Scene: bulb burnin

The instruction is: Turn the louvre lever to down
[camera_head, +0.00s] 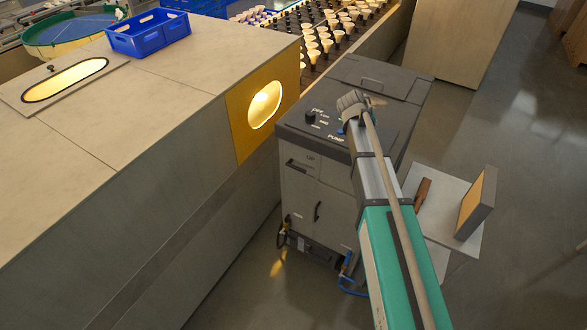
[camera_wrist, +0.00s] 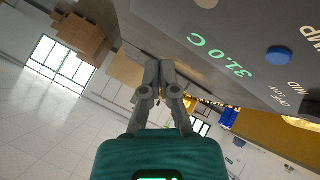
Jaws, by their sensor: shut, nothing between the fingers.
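The grey cabinet (camera_head: 330,190) stands at the centre of the head view. A marking that looks like "UP" is on its upper front, beside a dark slot or bar (camera_head: 300,168). I cannot tell whether this is the louvre lever. A dark upright handle (camera_head: 317,211) sits lower on the same front. My gripper (camera_head: 352,104) is over the cabinet's top panel, apart from the front face as far as I can see. In the wrist view my gripper (camera_wrist: 160,68) has its fingers together with nothing between them. My arm hides part of the cabinet's right side.
The top panel has a black knob (camera_head: 310,117) and a "PUMP" marking. The wrist view shows a green 31.0 C readout (camera_wrist: 220,55) and a blue button (camera_wrist: 280,57). A long bench (camera_head: 150,130) stands left. A small shelf (camera_head: 445,205) is right of my arm.

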